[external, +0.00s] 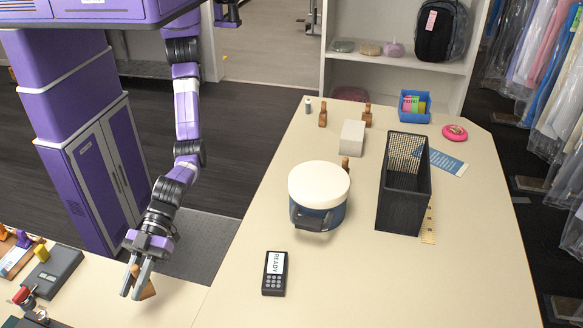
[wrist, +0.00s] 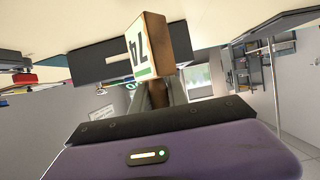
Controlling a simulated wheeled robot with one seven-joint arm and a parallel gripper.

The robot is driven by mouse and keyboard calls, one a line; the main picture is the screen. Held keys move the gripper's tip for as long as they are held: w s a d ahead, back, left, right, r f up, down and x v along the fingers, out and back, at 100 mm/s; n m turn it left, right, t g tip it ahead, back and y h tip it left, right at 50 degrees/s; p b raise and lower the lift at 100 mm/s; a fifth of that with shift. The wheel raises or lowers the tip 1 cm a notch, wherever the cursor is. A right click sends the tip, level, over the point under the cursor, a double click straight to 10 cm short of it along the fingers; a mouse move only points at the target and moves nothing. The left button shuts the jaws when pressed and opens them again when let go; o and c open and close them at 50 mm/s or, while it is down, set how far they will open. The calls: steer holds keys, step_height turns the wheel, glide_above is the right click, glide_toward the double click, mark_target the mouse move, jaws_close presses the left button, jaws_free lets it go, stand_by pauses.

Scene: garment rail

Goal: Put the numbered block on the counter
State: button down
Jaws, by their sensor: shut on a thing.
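The numbered block (external: 147,288) is a small brown wooden piece held at my gripper's fingertips. In the wrist view the block (wrist: 148,45) shows a pale face with large dark digits and a green stripe. My gripper (external: 136,283) is shut on the block, pointing down at the lower left of the external view; its fingers (wrist: 158,98) also show in the wrist view. The cream counter (external: 400,285) spans the lower and right part of the external view. The block appears over its left section; I cannot tell its height above the surface.
A card reader (external: 274,273) lies right of my gripper. A white-lidded pot (external: 319,195), black mesh basket (external: 404,185), white box (external: 352,137) and blue bin (external: 414,106) stand farther back. A grey device (external: 52,270) is at left. Counter around the card reader is clear.

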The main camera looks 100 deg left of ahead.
steer(key=shift+f, duration=2.8)
steer(key=shift+f, duration=0.1)
steer(key=shift+f, duration=0.15)
steer(key=c, duration=1.3)
jaws_free()
steer(key=shift+r, duration=0.2)
steer(key=shift+a+r, duration=0.1)
steer(key=shift+a, duration=0.05)
steer(key=v, duration=1.1)
steer(key=shift+a, duration=0.35)
